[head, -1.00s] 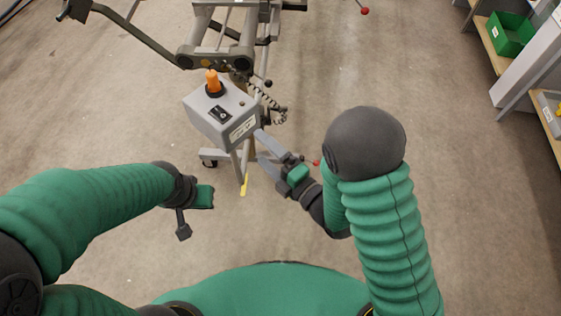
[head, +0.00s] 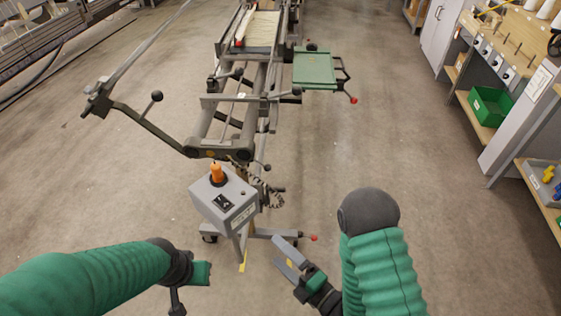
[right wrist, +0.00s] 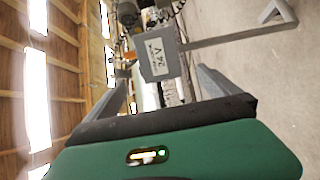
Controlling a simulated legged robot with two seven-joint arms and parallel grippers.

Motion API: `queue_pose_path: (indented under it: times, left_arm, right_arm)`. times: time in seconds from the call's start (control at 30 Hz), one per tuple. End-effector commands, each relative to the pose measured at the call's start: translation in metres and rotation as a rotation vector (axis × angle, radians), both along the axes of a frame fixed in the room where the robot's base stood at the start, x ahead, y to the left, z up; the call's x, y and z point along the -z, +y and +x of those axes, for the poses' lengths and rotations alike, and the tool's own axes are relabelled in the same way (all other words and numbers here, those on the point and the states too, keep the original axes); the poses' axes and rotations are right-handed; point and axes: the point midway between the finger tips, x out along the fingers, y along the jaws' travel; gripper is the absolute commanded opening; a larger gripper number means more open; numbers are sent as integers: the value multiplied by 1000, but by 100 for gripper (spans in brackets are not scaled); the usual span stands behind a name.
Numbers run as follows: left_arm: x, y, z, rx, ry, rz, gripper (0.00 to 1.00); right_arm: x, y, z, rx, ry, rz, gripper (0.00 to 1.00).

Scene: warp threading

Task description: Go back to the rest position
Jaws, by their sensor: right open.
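A grey control box (head: 222,198) with an orange joystick knob (head: 217,173) is mounted at the near end of a grey wheeled frame. My right gripper (head: 283,251) is open and empty, to the lower right of the box and apart from it. In the right wrist view the open fingers (right wrist: 165,92) show with nothing between them, and the box (right wrist: 158,55) stands beyond. My left gripper (head: 190,280) is at the lower left, below the box; its fingers cannot be made out clearly.
The frame carries a green side tray (head: 314,69) and long lever arms (head: 145,122) reaching left. Shelving at the right holds a green bin (head: 490,105) and a grey tray (head: 540,178). Bare floor (head: 400,150) lies between the frame and the shelving.

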Motion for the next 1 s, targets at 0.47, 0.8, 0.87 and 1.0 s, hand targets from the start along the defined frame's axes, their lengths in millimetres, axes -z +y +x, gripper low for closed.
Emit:
queue_pose_path:
  times: [0.47,0.8,0.87,1.0]
  left_arm:
    - [0,0,0,0,0,0,0]
    - [0,0,0,0,0,0,0]
    - [0,0,0,0,0,0,0]
    - [-41,0,0,0,1,0,0]
  right_arm:
    - [34,-112,59,617,928,182,100]
    - [3,-185,-24,1363,1451,742,100]
    - [-5,-187,-42,1469,1510,835,100]
    - [-52,-187,-63,1585,1572,930,100]
